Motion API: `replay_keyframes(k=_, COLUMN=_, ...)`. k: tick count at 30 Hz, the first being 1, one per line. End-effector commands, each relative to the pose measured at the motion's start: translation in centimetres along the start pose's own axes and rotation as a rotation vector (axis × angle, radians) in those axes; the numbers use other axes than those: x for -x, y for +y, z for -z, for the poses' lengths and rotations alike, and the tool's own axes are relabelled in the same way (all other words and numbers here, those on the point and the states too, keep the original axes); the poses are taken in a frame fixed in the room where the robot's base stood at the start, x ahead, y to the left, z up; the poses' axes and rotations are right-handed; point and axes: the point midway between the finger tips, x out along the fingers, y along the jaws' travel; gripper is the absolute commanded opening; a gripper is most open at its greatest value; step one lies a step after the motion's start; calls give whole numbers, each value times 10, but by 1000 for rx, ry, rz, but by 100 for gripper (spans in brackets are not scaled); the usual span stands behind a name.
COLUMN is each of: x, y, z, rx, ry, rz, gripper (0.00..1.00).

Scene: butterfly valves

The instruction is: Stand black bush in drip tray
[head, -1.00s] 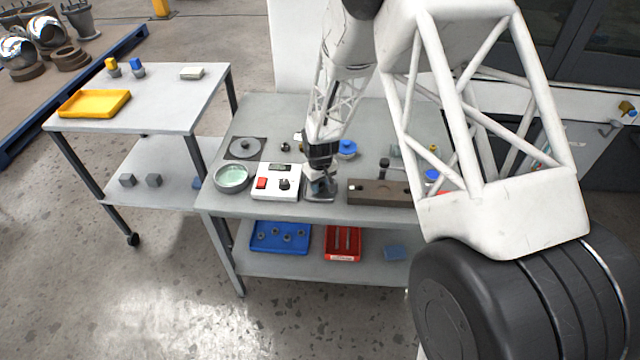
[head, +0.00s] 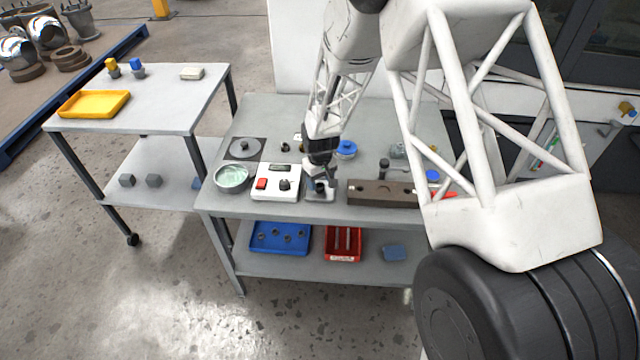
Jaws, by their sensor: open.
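My gripper (head: 321,178) is low over the grey bench, between the white control box and the dark brown block. It is open; its fingertips are small and partly hidden. Just below it is a small light grey fixture (head: 320,196) with a dark spot, and I cannot tell whether they touch. A small black ring-like piece (head: 285,147), possibly the black bush, lies on the bench behind the control box. A shallow yellow tray (head: 94,104), possibly the drip tray, sits empty on the left cart.
A round dish with pale green contents (head: 232,177) and the white control box (head: 275,182) stand left of my gripper. The brown block (head: 382,193) is close on the right. A blue round part (head: 346,149) lies behind. The left cart's top (head: 165,110) is mostly clear.

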Motion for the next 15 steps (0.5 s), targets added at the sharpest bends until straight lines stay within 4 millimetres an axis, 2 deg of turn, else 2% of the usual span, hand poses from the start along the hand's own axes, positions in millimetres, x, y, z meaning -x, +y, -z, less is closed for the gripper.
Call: replay_keyframes(k=15, x=78, y=0, z=0, rx=0, ry=2, rz=-1, gripper=60)
